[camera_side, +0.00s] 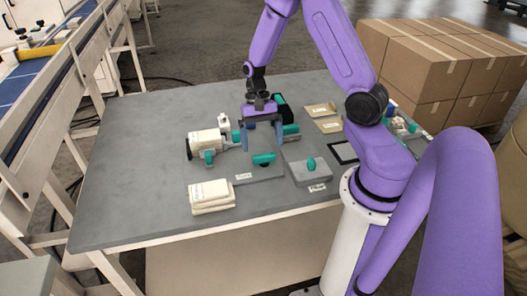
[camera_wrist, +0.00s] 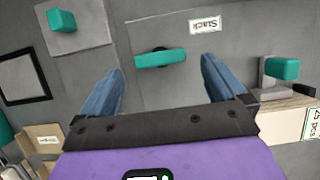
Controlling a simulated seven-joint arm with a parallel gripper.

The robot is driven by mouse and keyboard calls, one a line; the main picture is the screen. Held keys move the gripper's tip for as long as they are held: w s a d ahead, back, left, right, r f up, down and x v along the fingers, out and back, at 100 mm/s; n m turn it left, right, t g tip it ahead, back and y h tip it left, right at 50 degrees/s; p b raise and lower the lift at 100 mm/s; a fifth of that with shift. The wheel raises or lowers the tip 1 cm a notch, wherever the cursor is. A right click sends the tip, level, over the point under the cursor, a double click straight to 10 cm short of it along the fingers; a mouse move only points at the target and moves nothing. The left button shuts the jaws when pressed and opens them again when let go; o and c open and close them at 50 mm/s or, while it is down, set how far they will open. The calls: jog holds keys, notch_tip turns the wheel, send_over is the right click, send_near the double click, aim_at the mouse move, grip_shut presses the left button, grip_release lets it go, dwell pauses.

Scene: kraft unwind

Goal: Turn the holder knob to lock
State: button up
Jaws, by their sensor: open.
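My gripper (camera_side: 263,149) points down with its two blue fingers apart and nothing between the pads. Beneath it a teal bar knob (camera_side: 264,159) sits on a flat grey plate. In the wrist view this knob (camera_wrist: 160,59) lies crosswise between the open fingertips (camera_wrist: 163,67), apart from both. A label reading "Slack" (camera_wrist: 205,24) is on the plate beside it. A second teal knob (camera_side: 311,164) stands on a grey block to the right; it also shows in the wrist view (camera_wrist: 62,20). I cannot tell which one is the holder knob.
Cream packs (camera_side: 211,196) lie in front. A black-framed pad (camera_side: 343,152) and brown envelopes (camera_side: 321,109) lie to the right. The table's (camera_side: 125,170) left side is clear.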

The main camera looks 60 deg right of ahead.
aim_at(264, 154)
jog(key=shift+x, duration=2)
jog(key=c, duration=1.1)
jog(key=shift+o, duration=0.2)
